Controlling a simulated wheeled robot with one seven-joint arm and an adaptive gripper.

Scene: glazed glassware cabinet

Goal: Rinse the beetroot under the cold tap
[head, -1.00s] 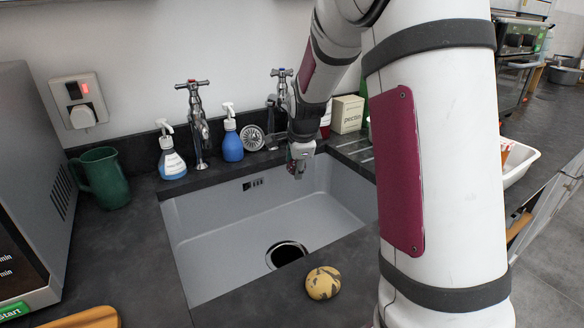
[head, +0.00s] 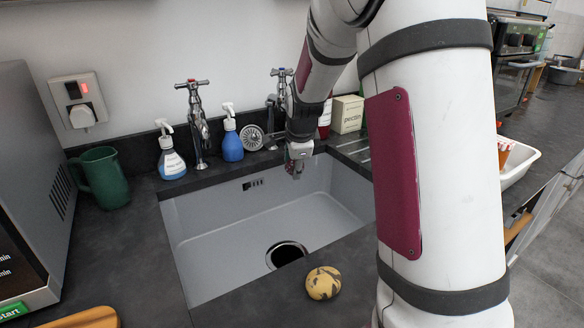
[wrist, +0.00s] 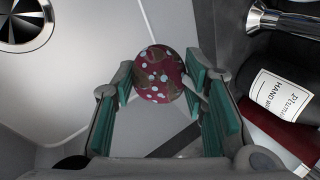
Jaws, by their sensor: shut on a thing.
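The beetroot (wrist: 159,74) is dark red with brown patches and several pale spots. My gripper (wrist: 161,90) is shut on it, one green pad on each side. In the head view my gripper (head: 297,165) hangs over the back right of the sink (head: 215,225), near the cold tap; the beetroot is hard to make out there. The cold tap (head: 282,73) has a blue-marked top, and my arm hides part of it. A chrome tap end (wrist: 282,18) shows at the upper right of the wrist view. I see no running water.
The red-marked tap (head: 193,110), spray bottles (head: 172,160) (head: 232,142) and green jug (head: 103,178) stand behind or left of the sink. A hand wash bottle (wrist: 285,92) is close on the right. A blotched yellow round thing (head: 322,283) lies at the front edge.

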